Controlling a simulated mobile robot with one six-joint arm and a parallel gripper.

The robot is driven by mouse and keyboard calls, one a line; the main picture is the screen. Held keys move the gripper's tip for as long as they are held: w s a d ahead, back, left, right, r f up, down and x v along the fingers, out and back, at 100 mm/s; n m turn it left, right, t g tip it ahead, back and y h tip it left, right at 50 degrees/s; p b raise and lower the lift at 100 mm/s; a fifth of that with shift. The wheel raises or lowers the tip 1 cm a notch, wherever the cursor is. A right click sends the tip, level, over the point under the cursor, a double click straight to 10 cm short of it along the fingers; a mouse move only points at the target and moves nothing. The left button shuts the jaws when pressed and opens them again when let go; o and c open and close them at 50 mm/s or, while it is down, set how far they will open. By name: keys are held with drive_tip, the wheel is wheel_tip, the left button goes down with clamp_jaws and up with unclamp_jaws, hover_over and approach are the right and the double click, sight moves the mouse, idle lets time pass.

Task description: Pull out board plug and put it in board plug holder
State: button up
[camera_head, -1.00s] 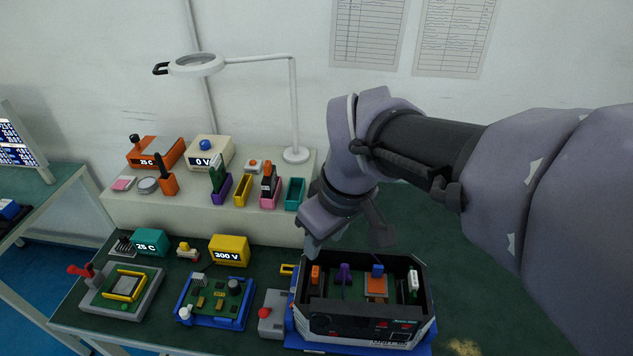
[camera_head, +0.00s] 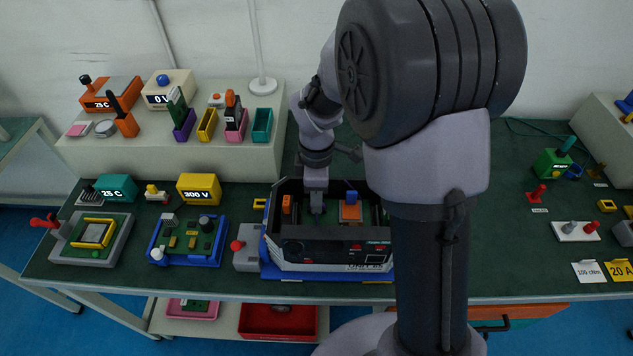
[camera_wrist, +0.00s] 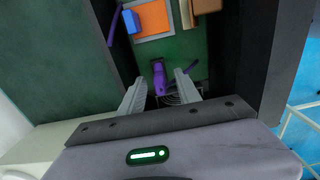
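A purple plug (camera_wrist: 158,75) stands on the green board inside the open black unit (camera_head: 333,252). In the wrist view my gripper (camera_wrist: 160,84) is open, with one finger on each side of the plug and visible gaps. In the head view my gripper (camera_head: 316,200) reaches down into the unit and hides the plug. Small coloured holders stand on the raised shelf: purple (camera_head: 184,130), yellow (camera_head: 207,126), pink (camera_head: 236,127) and teal (camera_head: 262,127). The purple and pink ones contain tools; the yellow and teal look empty. Which is the board plug holder I cannot tell.
An orange part (camera_head: 286,203) and a blue block (camera_head: 351,196) stand in the unit near my gripper. The unit's dark walls (camera_wrist: 113,40) close in around it. A grey box with a red knob (camera_head: 246,254) stands left of the unit. My arm hides the unit's right side.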

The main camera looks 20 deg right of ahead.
drive_tip(key=shift+f, duration=0.85)
clamp_jaws()
idle(1.2)
